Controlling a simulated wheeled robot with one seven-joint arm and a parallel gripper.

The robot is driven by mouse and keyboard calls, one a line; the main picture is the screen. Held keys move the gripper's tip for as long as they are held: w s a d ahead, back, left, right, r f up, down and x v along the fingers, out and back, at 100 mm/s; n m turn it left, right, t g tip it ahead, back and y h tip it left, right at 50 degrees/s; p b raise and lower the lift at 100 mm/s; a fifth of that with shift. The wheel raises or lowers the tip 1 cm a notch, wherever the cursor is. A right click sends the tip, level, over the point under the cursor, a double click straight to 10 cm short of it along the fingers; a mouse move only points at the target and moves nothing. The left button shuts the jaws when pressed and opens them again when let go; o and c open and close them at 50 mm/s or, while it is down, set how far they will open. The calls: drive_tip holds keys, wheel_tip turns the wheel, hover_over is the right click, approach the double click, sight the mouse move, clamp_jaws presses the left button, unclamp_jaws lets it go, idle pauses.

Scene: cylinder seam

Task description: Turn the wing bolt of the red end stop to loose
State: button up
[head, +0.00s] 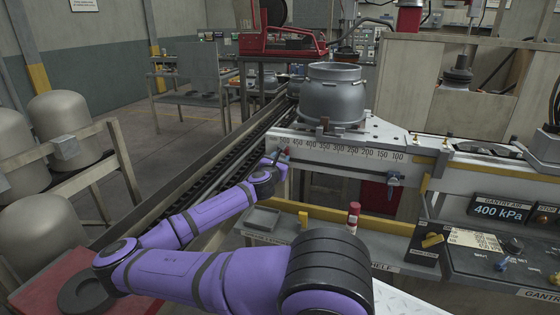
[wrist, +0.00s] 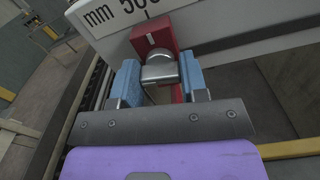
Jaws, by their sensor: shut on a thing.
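The red end stop (wrist: 148,36) sits at the rail's end near the 500 mark in the wrist view, a small light mark on its face. Its grey metal wing bolt (wrist: 158,66) lies between the blue finger pads of my gripper (wrist: 160,76), which is shut on it. The pads hide the bolt's sides, and I cannot tell how far it is turned. In the head view, my gripper (head: 274,162) is at the left end of the scale, where a little of the end stop (head: 287,151) shows; the bolt is hidden there.
The white scale rail (head: 350,158) runs right from my gripper, with a large grey cylinder (head: 333,97) above it. A blue clamp handle (head: 392,180) hangs below the rail. A shelf with a grey tray (head: 262,219) and a red-capped bottle (head: 353,214) lies below.

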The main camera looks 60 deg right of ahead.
drive_tip(key=shift+f, duration=0.1)
idle(0.3)
drive_tip(key=o, duration=0.9)
drive_tip(key=v, duration=1)
drive_tip(key=shift+s+a, duration=0.1)
drive_tip(key=shift+a, duration=0.3)
